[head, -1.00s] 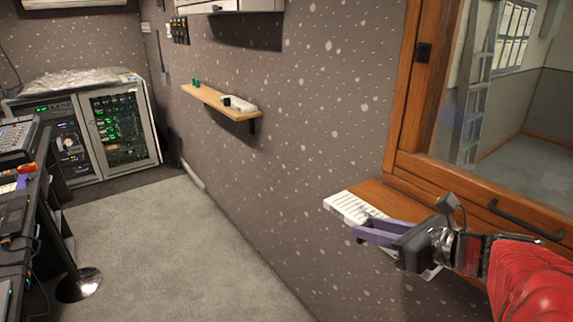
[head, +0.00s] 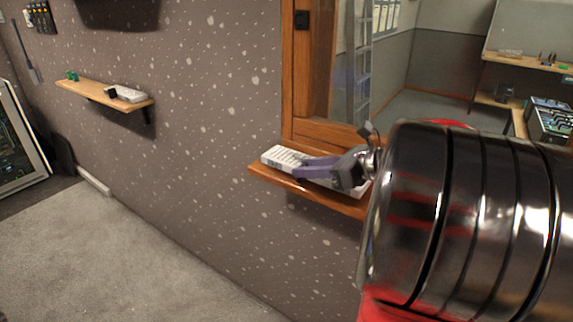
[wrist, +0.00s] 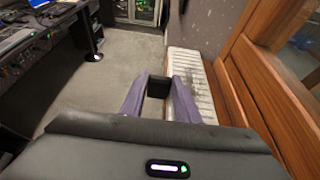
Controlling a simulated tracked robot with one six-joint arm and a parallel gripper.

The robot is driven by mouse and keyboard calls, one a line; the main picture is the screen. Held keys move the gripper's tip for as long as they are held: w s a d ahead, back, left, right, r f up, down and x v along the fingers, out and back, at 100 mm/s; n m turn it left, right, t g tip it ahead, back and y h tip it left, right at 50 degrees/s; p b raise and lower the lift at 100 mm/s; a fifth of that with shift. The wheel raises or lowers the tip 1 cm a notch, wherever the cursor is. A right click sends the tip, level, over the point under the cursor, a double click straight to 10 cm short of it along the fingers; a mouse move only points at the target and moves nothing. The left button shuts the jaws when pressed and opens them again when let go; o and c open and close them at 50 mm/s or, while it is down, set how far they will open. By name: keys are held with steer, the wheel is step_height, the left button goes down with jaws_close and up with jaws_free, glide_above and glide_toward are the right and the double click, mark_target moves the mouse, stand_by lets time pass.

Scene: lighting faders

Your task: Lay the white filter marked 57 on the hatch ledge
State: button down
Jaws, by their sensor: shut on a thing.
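A long white slotted panel, which I take to be the white filter (head: 280,155), is at the hatch ledge (head: 262,173) under the window. My gripper (head: 305,168), with purple fingers, is over its near side. In the wrist view, my gripper (wrist: 157,87) is shut on a small black block beside the left edge of the white filter (wrist: 188,80); the block looks like its grip, but the join is unclear. Bare wood of the hatch ledge (wrist: 222,80) shows between filter and window. No number is readable. I cannot tell whether the filter rests on the wood.
A wall shelf (head: 85,90) at the left holds green pieces (head: 72,76), a black block (head: 110,92) and another white piece (head: 130,95). The wooden window frame (head: 300,80) rises behind the ledge. The grey carpet (head: 130,240) is clear. A desk (wrist: 40,50) stands at the left.

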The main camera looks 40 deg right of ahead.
steer(key=shift+w+d, duration=0.25)
steer(key=shift+d, duration=0.35)
steer(key=shift+w+d, duration=0.2)
steer(key=shift+d, duration=0.45)
steer(key=shift+w+d, duration=0.25)
steer(key=shift+d, duration=0.35)
steer(key=shift+w+d+f, duration=0.15)
steer(key=shift+d, duration=0.4)
steer(key=shift+a+f, duration=0.1)
steer(key=shift+f, duration=1.5)
steer(key=c, duration=1.4)
jaws_free()
steer(key=shift+f, duration=0.1)
steer(key=shift+o, duration=0.2)
